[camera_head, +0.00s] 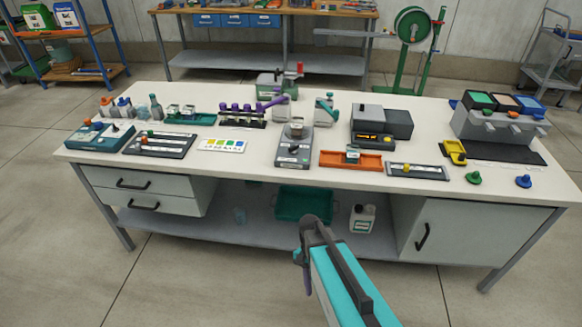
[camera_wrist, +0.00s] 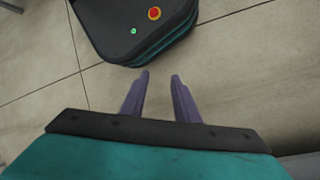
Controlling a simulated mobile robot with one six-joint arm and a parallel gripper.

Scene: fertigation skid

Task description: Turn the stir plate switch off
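The stir plate (camera_head: 293,155) appears to be the grey unit at the middle of the bench, with a small metal vessel (camera_head: 296,129) on top. Its dark front panel faces me and carries small light marks; the switch is too small to make out, so I cannot tell its position. My gripper (camera_head: 307,284) is in front of the bench, below the top's level and well apart from the stir plate. In the wrist view, its two purple fingers (camera_wrist: 158,78) are spread with nothing between them, pointing over the floor. The stir plate is not in the wrist view.
An orange tray (camera_head: 350,160) lies right of the stir plate, and a colour-patch card (camera_head: 222,145) lies left. A rack with purple-topped items (camera_head: 242,119) stands behind on the left. The bench's front edge (camera_head: 300,180) lies between my gripper and the devices.

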